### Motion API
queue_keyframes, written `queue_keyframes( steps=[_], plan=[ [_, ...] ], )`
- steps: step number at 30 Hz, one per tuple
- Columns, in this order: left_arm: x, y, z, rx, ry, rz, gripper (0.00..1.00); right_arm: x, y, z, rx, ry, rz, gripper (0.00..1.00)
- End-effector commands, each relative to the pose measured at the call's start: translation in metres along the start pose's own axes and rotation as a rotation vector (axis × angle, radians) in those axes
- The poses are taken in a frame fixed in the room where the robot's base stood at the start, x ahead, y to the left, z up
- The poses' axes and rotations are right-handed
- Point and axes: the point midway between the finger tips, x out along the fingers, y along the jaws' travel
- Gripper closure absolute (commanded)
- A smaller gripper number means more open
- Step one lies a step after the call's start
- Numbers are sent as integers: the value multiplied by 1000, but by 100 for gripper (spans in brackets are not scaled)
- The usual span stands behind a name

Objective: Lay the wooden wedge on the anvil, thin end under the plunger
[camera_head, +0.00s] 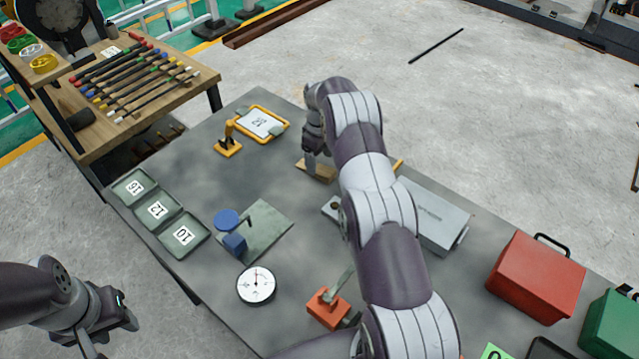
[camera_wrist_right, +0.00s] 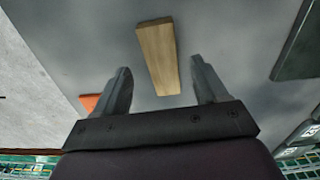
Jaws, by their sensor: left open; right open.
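The wooden wedge (camera_head: 320,173) lies on the grey table under my right gripper (camera_head: 312,160). In the right wrist view, the wedge (camera_wrist_right: 158,58) is a light-brown tapered block. The open fingers of my right gripper (camera_wrist_right: 162,75) point toward it, one to each side, with no visible contact. My left gripper (camera_head: 108,322) is at the lower left, off the table edge and away from the wedge; it holds nothing visible. A white round dial (camera_head: 257,285) and a grey plate (camera_head: 272,226) with blue parts are near the table's middle. I cannot clearly make out the anvil or plunger.
An orange clamp-like tool (camera_head: 328,308) stands near the dial. Grey trays (camera_head: 183,236) line the left edge. A yellow-framed tray (camera_head: 262,123) is at the back. A grey case (camera_head: 430,215), partly behind my right arm, and a red box (camera_head: 537,278) are on the right.

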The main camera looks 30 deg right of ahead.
Motion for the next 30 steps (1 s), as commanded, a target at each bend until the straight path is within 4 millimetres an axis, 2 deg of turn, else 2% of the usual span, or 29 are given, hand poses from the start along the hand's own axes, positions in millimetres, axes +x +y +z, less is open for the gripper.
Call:
queue_keyframes(
  steps=[1, 2, 5, 8, 14, 18, 19, 20, 30],
  plan=[
    [26, 0, 3, 0, -1, 0, 57, 20, -2, 1, 0, 0, 0, 28],
    [31, 0, 4, 0, -1, 0, 57, 22, -2, 1, 0, 0, 0, 28],
    [16, 0, 2, 0, -1, 0, 57, 24, -3, 2, 0, -2, -2, 28],
    [15, 0, 2, 0, 1, 0, 57, 31, -3, 2, 0, -1, -1, 28],
    [16, 0, 2, 0, 0, 0, 57, 32, -3, 2, 0, -1, -1, 28],
    [16, 0, 2, 0, 0, 0, 57, 32, -3, 2, 0, -1, -1, 73],
    [16, 0, 2, 0, 0, 0, 57, 32, -3, 2, 0, -1, -1, 83],
    [16, 0, 2, 0, 0, 0, 57, 32, -3, 2, 0, -1, -1, 88],
    [18, 0, 2, 0, 0, 0, 57, 28, -2, 1, 0, 1, 1, 88]
  ],
)
